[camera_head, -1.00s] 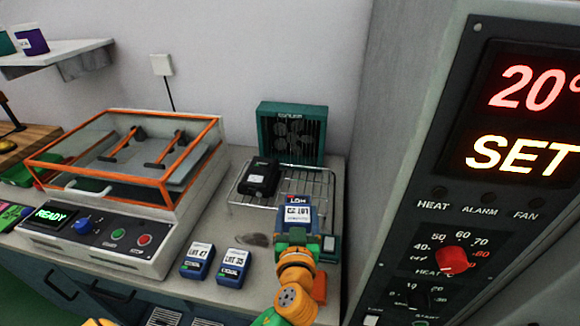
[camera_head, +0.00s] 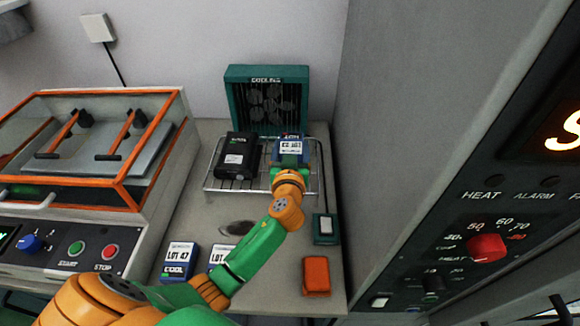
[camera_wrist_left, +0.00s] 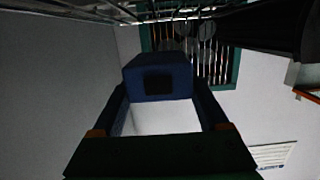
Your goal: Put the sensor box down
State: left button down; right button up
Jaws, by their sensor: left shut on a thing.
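The sensor box (camera_head: 290,148) is blue with a white label. My left gripper (camera_head: 289,165) is shut on it and holds it at the right part of the wire rack (camera_head: 215,184), in front of the green fan unit (camera_head: 266,98). I cannot tell whether the box touches the rack wires. In the left wrist view the blue box (camera_wrist_left: 158,72) sits between the two fingers of my left gripper (camera_wrist_left: 160,88), with rack wires along the top of the picture. My right gripper is not in view.
A black box (camera_head: 238,156) stands on the rack just left of the sensor box. Two blue lot boxes (camera_head: 180,262) stand at the front left. An orange block (camera_head: 316,276) and a dark green device (camera_head: 326,229) lie at the right. The oven panel (camera_head: 470,215) rises at the right.

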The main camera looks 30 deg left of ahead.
pick_arm(q)
jog(key=shift+w+a+f, duration=0.1)
jog(key=shift+w+f, duration=0.1)
jog(key=shift+f, duration=0.2)
notch_tip(320, 180, down, 4)
jog(key=b, duration=0.3)
jog(key=shift+w+a+r, duration=0.1)
jog(key=shift+w+r, duration=0.05)
jog(key=shift+r, duration=0.15)
grip_release()
jog(key=shift+r, duration=0.2)
jog(key=v, duration=1.2)
jog(key=shift+b, duration=0.4)
jog(key=shift+f, duration=0.15)
